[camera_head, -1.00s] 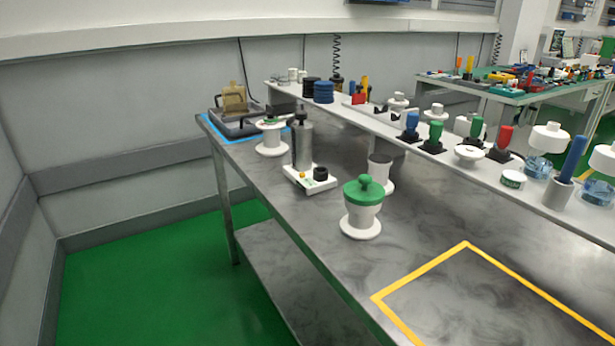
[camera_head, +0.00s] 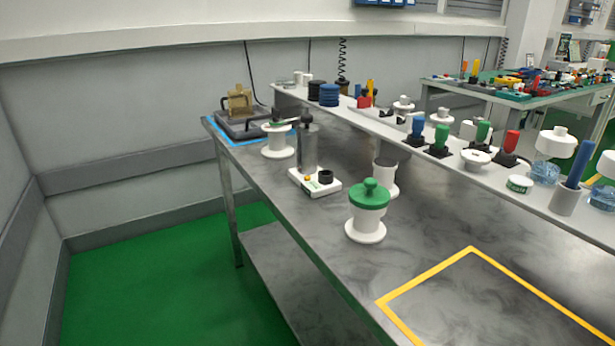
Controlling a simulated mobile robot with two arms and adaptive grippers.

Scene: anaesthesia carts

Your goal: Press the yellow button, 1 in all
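A small yellow-orange button (camera_head: 308,178) shows on top of a white box (camera_head: 318,187) on the grey metal table. A black knob (camera_head: 325,176) sits beside it on the same box. A grey cylinder with a dark top (camera_head: 308,147) stands right behind the box. Neither of my grippers is in view.
The metal table (camera_head: 410,240) carries a white pot with a green lid (camera_head: 368,197) right of the box and a white spool-shaped stand (camera_head: 278,142) behind it. A raised shelf (camera_head: 400,131) with bottles and handles runs along the back. A yellow taped outline (camera_head: 425,275) marks bare tabletop. Green floor (camera_head: 160,280) is clear at left.

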